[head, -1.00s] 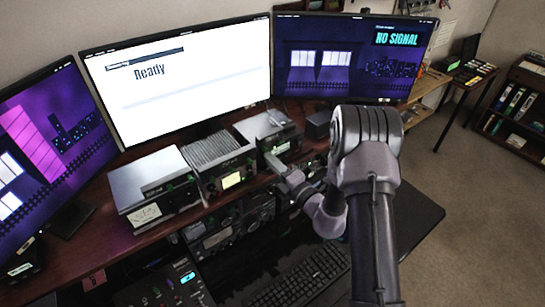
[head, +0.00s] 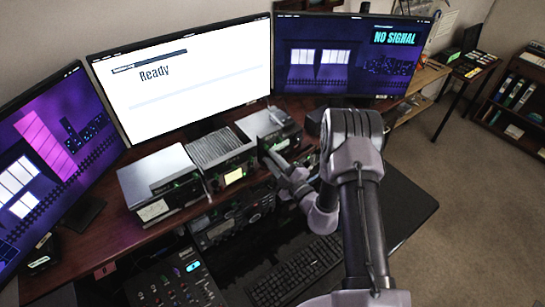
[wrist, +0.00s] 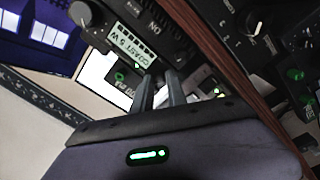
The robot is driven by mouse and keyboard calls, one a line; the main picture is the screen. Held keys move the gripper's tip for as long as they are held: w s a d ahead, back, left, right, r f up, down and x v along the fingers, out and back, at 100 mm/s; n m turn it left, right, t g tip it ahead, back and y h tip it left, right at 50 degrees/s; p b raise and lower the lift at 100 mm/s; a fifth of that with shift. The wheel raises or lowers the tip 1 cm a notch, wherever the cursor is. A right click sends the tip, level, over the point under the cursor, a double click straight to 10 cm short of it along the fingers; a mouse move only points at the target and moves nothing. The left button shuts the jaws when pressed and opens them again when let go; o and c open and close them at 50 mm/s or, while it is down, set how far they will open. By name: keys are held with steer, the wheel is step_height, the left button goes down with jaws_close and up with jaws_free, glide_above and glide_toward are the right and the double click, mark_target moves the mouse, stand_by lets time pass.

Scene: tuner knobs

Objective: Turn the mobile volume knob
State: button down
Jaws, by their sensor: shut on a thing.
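The mobile radio (head: 268,122) is the rightmost of three units on the desk shelf. In the wrist view its dark front (wrist: 120,25) shows a pale green display reading "COAST 5 W" and a large round knob (wrist: 86,13). My gripper (wrist: 163,76) is at this front, just beyond the display, with its two fingers close together. It is shut on a small control, taken as the volume knob, which the fingertips hide. In the head view my gripper (head: 264,150) reaches the radio's front from the right, and my arm covers part of it.
A silver unit (head: 158,178) and a finned unit (head: 218,150) stand left of the radio. More knobbed equipment (wrist: 250,25) lies close by in the wrist view. Monitors (head: 185,75) stand behind. A keyboard (head: 297,272) lies below.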

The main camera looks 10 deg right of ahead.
steer(key=shift+m, duration=0.6)
steer(key=c, duration=1.3)
jaws_free()
steer(key=b+v, duration=0.2)
steer(key=v, duration=1.5)
steer(key=shift+s, duration=0.3)
